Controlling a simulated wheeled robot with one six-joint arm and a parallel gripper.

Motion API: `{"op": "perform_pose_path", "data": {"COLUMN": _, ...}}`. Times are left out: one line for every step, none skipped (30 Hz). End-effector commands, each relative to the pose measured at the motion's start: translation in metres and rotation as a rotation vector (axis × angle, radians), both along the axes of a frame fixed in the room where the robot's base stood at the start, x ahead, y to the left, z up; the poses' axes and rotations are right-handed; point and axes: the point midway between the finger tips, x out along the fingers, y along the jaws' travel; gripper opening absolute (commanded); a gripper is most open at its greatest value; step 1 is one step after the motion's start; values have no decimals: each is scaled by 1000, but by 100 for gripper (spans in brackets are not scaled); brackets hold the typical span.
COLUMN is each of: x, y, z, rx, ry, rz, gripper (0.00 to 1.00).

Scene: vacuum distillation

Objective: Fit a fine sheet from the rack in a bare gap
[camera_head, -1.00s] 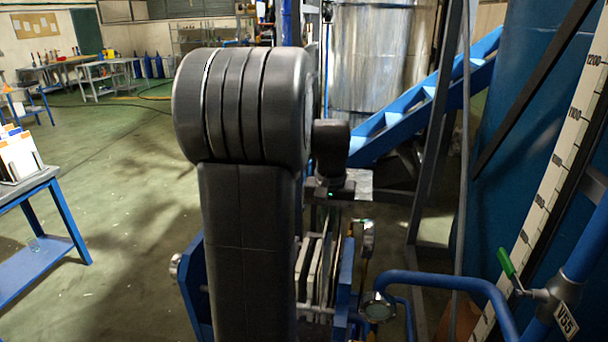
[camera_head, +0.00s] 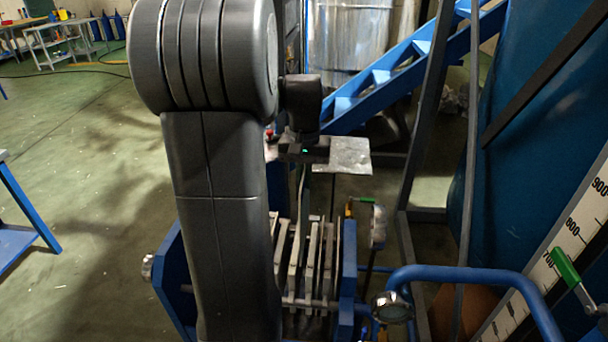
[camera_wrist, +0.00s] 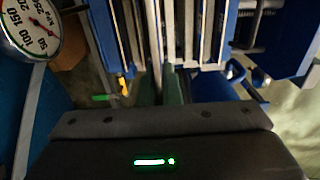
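The press-like frame stands in front of me in the head view, with blue end plates (camera_head: 347,272) and several pale upright plates (camera_head: 312,258) with narrow gaps between them. My gripper (camera_wrist: 158,92) is over the plate stack. In the wrist view its two green fingers are close together on a thin pale sheet (camera_wrist: 158,80), seen edge-on. The sheet points toward the plates (camera_wrist: 205,35) at the top. I cannot tell whether its far edge is in a gap. My arm hides the left part of the stack in the head view.
Blue stairs (camera_head: 400,72) and a grey post (camera_head: 430,130) are behind. A blue table (camera_head: 25,240) is at the left edge. Open floor lies left.

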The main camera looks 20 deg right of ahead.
Motion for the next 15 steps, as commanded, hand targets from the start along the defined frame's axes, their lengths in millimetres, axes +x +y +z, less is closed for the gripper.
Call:
{"op": "perform_pose_path", "data": {"x": 0, "y": 0, "z": -12, "rx": 0, "ry": 0, "rz": 0, "gripper": 0}}
{"op": "perform_pose_path", "data": {"x": 0, "y": 0, "z": -16, "rx": 0, "ry": 0, "rz": 0, "gripper": 0}}
{"op": "perform_pose_path", "data": {"x": 0, "y": 0, "z": -20, "rx": 0, "ry": 0, "rz": 0, "gripper": 0}}
{"op": "perform_pose_path", "data": {"x": 0, "y": 0, "z": -24, "rx": 0, "ry": 0, "rz": 0, "gripper": 0}}
{"op": "perform_pose_path", "data": {"x": 0, "y": 0, "z": -28, "rx": 0, "ry": -1, "rz": 0, "gripper": 0}}
{"op": "perform_pose_path", "data": {"x": 0, "y": 0, "z": -31, "rx": 0, "ry": 0, "rz": 0, "gripper": 0}}
{"op": "perform_pose_path", "data": {"x": 0, "y": 0, "z": -34, "rx": 0, "ry": 0, "rz": 0, "gripper": 0}}
{"op": "perform_pose_path", "data": {"x": 0, "y": 0, "z": -38, "rx": 0, "ry": 0, "rz": 0, "gripper": 0}}
{"op": "perform_pose_path", "data": {"x": 0, "y": 0, "z": -43, "rx": 0, "ry": 1, "rz": 0, "gripper": 0}}
{"op": "perform_pose_path", "data": {"x": 0, "y": 0, "z": -46, "rx": 0, "ry": 1, "rz": 0, "gripper": 0}}
{"op": "perform_pose_path", "data": {"x": 0, "y": 0, "z": -50, "rx": 0, "ry": 1, "rz": 0, "gripper": 0}}
{"op": "perform_pose_path", "data": {"x": 0, "y": 0, "z": -55, "rx": 0, "ry": 0, "rz": 0, "gripper": 0}}
{"op": "perform_pose_path", "data": {"x": 0, "y": 0, "z": -58, "rx": 0, "ry": 1, "rz": 0, "gripper": 0}}
{"op": "perform_pose_path", "data": {"x": 0, "y": 0, "z": -62, "rx": 0, "ry": 1, "rz": 0, "gripper": 0}}
{"op": "perform_pose_path", "data": {"x": 0, "y": 0, "z": -67, "rx": 1, "ry": 2, "rz": 0, "gripper": 0}}
